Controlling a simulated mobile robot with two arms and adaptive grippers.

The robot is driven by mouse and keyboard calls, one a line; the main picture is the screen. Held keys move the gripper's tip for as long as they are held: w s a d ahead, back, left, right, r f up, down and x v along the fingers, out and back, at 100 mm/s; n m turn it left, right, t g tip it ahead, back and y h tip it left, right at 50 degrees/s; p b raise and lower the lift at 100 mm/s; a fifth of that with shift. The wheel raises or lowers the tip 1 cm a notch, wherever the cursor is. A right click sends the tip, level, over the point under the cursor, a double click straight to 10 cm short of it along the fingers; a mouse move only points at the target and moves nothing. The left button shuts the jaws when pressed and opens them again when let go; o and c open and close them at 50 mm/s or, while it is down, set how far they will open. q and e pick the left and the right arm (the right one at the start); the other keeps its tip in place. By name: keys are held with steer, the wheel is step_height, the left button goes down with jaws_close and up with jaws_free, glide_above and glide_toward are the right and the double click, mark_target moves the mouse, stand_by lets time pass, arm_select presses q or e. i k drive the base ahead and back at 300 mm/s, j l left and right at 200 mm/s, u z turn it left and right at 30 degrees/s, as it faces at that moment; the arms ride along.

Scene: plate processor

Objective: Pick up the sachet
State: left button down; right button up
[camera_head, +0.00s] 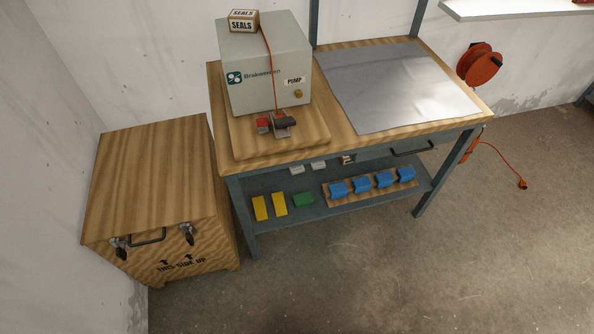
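I cannot make out anything that is clearly a sachet in the head view. Two flat yellow pieces (269,207) and a green piece (303,200) lie on the lower shelf of the workbench, and small pale items (308,167) lie farther back there; they are too small to identify. Neither of my grippers is in view.
A grey pump box (265,65) stands on the bench's left, with a SEALS carton (243,20) on top. A grey mat (398,85) lies bare on the right. Blue pieces (361,183) sit on the shelf. A wooden crate (150,185) stands left; the floor in front is clear.

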mark_target(295, 170)
steer(key=i+l, duration=0.55)
steer(key=l, duration=0.2)
steer(key=i+l, duration=0.3)
steer(key=l+u, duration=0.05)
steer(key=l, duration=0.05)
